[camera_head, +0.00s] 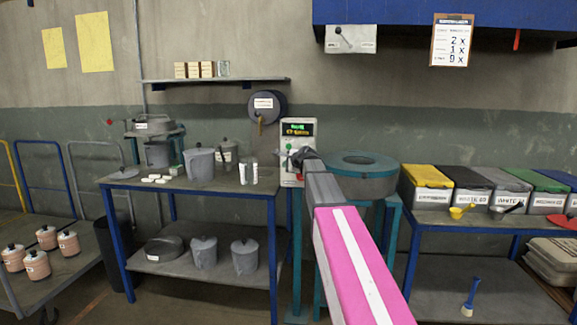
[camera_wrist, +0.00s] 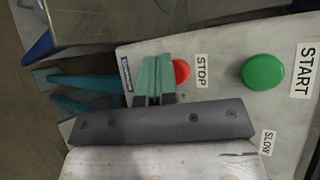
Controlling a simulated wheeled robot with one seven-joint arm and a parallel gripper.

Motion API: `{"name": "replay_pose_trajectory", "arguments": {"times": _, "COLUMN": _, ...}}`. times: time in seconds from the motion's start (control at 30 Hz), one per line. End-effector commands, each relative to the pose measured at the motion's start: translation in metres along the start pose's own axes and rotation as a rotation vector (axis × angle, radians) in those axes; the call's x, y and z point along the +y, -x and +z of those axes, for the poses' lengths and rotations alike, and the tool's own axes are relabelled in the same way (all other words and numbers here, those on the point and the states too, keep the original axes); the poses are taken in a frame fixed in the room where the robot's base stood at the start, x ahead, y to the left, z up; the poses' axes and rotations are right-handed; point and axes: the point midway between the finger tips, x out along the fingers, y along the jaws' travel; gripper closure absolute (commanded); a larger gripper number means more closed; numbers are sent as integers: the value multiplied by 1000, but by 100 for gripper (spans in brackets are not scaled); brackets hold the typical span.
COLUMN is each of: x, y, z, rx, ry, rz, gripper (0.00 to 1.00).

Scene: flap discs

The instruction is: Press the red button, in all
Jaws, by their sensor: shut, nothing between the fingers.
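The red button (camera_wrist: 182,72) is a round cap beside the STOP label (camera_wrist: 201,70) on a pale control panel (camera_wrist: 222,100), seen in the wrist view. My gripper (camera_wrist: 157,62) is shut and empty, its greenish fingertips overlapping the left edge of the red button in the picture. I cannot tell whether they touch it. A larger green button (camera_wrist: 263,72) with a START label sits to the right. In the head view the panel (camera_head: 305,130) with a lit green display stands behind my gripper (camera_head: 297,158), and a bit of red shows low on it.
A round teal-topped machine (camera_head: 362,165) stands right of the panel. A table with grey pots (camera_head: 200,163) is on the left, and lidded coloured bins (camera_head: 428,178) are on the right. A SLOW label (camera_wrist: 267,142) is lower on the panel.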

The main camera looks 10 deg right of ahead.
Motion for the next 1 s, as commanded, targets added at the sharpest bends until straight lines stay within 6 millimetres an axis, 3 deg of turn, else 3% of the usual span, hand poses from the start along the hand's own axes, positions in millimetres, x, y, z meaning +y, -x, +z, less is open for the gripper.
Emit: {"name": "replay_pose_trajectory", "arguments": {"times": 1.0, "x": -4, "y": -6, "z": -4, "rx": 0, "ry": 0, "rz": 0, "gripper": 100}}
